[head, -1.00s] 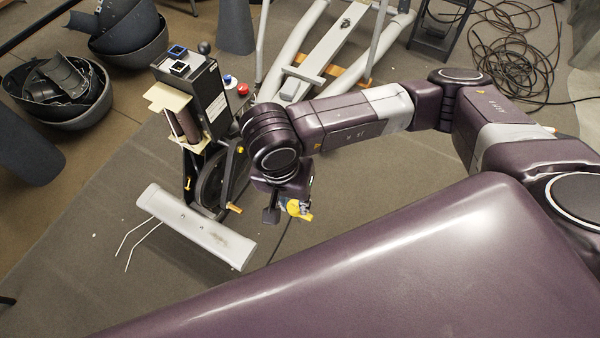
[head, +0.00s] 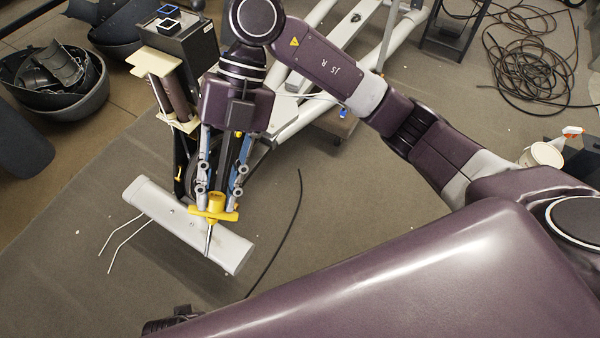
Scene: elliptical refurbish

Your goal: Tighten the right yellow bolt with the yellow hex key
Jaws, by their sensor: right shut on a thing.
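My right gripper (head: 215,198) is shut on the handle of the yellow hex key (head: 217,207). The key's thin metal shaft points down the picture and shows in front of the grey foot bar; I cannot tell whether it touches the bar. One yellow bolt (head: 178,174) shows on the left side of the machine's dark frame. A small yellow part (head: 238,134), likely the right yellow bolt, shows between my right gripper's fingers near their base. The key is apart from both in the picture. My left gripper is not clearly in view.
The grey foot bar (head: 150,199) lies under the key, with two thin white rods beside it. The elliptical's dark box (head: 178,48) stands behind, partly hidden by my arm. A black cable (head: 288,235) lies on the floor to the right. Dark bowls (head: 85,110) stand left.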

